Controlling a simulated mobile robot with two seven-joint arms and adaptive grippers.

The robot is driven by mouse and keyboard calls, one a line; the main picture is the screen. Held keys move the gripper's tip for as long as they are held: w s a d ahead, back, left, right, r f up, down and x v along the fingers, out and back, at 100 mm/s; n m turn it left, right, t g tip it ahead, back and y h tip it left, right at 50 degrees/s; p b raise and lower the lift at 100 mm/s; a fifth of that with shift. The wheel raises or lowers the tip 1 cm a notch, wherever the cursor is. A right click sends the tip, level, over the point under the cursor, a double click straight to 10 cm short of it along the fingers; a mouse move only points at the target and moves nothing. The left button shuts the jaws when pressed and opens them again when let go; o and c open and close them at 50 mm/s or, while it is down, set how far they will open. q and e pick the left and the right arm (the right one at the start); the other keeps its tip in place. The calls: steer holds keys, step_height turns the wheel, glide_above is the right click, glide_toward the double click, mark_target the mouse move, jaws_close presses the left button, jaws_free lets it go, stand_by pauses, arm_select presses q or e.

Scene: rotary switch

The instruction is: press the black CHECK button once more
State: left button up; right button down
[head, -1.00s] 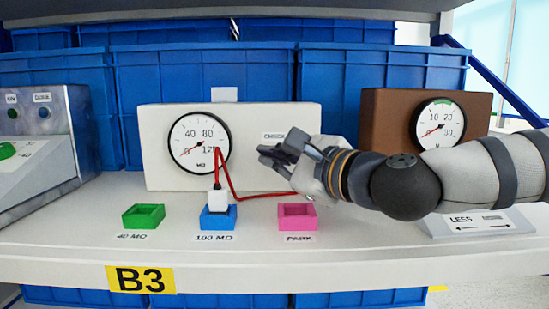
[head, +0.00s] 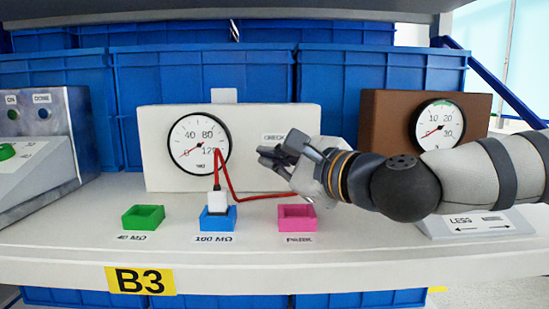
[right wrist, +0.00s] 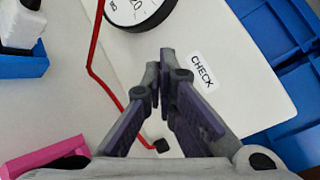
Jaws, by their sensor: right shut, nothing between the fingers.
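A white box (head: 240,120) with a round gauge (head: 199,145) stands at the back of the shelf. The gauge's red needle points to the low left end. A CHECK label (head: 274,136) is on the box front, also seen in the right wrist view (right wrist: 203,73). The black CHECK button cannot be made out; my fingers cover the area by the label. My right gripper (head: 262,153) is shut and empty, its tips just below the label. In the right wrist view the fingertips (right wrist: 160,60) meet beside the label. Contact with the box cannot be judged. My left gripper is out of view.
A white block (head: 218,200) with a red wire (head: 227,175) sits in the blue holder (head: 218,221). Green (head: 143,217) and pink (head: 297,216) holders appear empty. A brown box (head: 385,120) with a gauge stands right, behind my arm. The front shelf edge is clear.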

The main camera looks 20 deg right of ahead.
steer(key=shift+w+d, duration=0.1)
steer(key=shift+w, duration=0.3)
steer(key=shift+w+d, duration=0.15)
steer(key=shift+w, duration=0.25)
stand_by(0.8)
steer(key=shift+s, duration=0.15)
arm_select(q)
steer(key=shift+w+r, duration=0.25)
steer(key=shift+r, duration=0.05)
arm_select(e)
steer(key=shift+s+a, duration=0.25)
steer(key=shift+s, duration=0.4)
steer(key=shift+s+a+r+p, duration=0.15)
steer(key=shift+s+p, duration=0.15)
steer(key=shift+s, duration=0.3)
steer(key=shift+s+a+p, duration=0.2)
steer(key=shift+s+p, duration=0.05)
steer(key=shift+s, duration=0.4)
steer(key=shift+s+a+r+p, duration=0.15)
steer(key=shift+s+p, duration=0.15)
steer(key=shift+s, duration=0.3)
steer(key=shift+s+a+f, duration=0.2)
steer(key=shift+s+f, duration=0.05)
steer(key=shift+s, duration=0.35)
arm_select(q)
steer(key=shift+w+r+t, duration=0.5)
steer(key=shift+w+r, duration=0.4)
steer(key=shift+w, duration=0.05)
